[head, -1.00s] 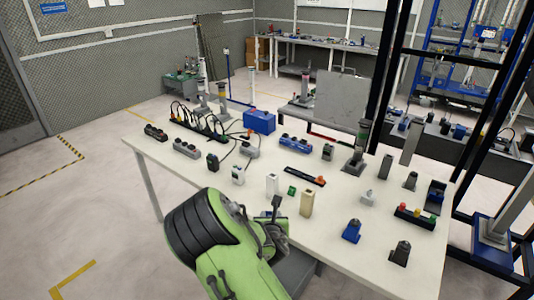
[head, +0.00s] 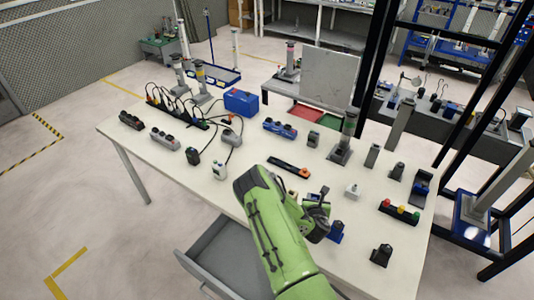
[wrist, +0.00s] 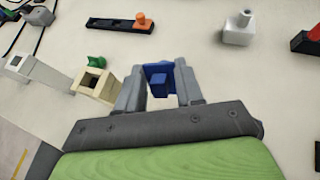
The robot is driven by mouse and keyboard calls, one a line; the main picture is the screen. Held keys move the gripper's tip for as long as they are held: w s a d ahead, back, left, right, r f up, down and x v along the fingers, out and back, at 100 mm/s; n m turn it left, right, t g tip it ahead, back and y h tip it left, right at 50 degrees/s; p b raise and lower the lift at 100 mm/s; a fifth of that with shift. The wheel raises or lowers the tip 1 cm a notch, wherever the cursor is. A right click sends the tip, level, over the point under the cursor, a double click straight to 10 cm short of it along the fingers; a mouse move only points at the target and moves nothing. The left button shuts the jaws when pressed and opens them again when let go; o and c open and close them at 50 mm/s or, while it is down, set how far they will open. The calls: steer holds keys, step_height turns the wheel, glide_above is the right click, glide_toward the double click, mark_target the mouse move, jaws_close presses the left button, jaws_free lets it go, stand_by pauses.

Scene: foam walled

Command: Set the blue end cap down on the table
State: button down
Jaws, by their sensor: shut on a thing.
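The blue end cap (wrist: 160,76) sits between the two grey fingers of my gripper (wrist: 159,90) in the wrist view. The fingers are shut on it, one on each side, and a square socket shows in it. In the head view my gripper (head: 318,203) is over the front part of the white table (head: 262,205). The held cap is hard to make out there, and I cannot tell its exact height above the table.
Another blue part (head: 336,232) stands close by my gripper. A white part (head: 352,191) and a black strip with an orange button (head: 290,168) lie beyond. A beige block (wrist: 95,84) and a white block (wrist: 38,74) stand left. A grey drawer (head: 205,254) is open.

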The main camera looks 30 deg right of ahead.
steer(key=shift+s+a+f, duration=0.15)
steer(key=shift+s+a, duration=0.05)
steer(key=shift+s, duration=0.05)
step_height(320, 180, down, 9)
steer(key=b, duration=0.3)
steer(key=shift+f, duration=0.2)
steer(key=shift+f, duration=0.2)
steer(key=c, duration=0.7)
jaws_free()
steer(key=shift+r, duration=0.1)
